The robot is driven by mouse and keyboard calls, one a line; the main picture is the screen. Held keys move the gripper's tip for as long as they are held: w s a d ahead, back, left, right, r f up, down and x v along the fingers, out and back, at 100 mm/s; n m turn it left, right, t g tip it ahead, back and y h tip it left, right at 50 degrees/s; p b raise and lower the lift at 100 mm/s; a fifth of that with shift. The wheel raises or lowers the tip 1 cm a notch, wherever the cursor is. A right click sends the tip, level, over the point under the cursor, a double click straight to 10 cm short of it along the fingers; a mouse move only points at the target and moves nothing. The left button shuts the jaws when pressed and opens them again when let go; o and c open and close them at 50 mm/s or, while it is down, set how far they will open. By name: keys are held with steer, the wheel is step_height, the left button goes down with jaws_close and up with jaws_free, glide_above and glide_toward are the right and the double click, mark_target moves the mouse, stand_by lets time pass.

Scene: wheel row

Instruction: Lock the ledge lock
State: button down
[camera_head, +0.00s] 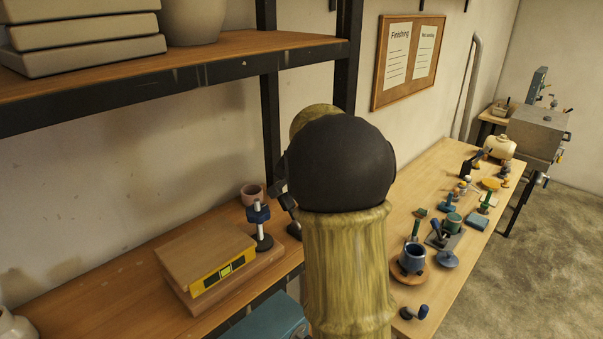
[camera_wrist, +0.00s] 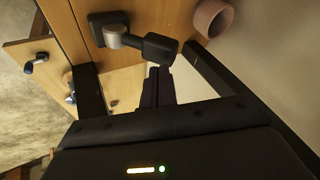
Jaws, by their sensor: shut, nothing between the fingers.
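In the wrist view, what looks like the ledge lock (camera_wrist: 115,36) has a dark base on the wooden ledge, a short grey barrel and a dark block-like handle (camera_wrist: 160,48) that reaches right. My gripper (camera_wrist: 160,70) is shut and empty, with its fingertips close below the handle; I cannot tell whether they touch it.
A shelf (camera_head: 190,70) overhangs. The right bench (camera_head: 440,185) holds several fixtures.

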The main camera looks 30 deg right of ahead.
steer(key=s+a+r+b, duration=0.1)
steer(key=s+r+b, duration=0.1)
steer(key=r, duration=0.9)
steer(key=shift+s+r, duration=0.35)
steer(key=shift+s, duration=0.35)
steer(key=shift+s, duration=0.1)
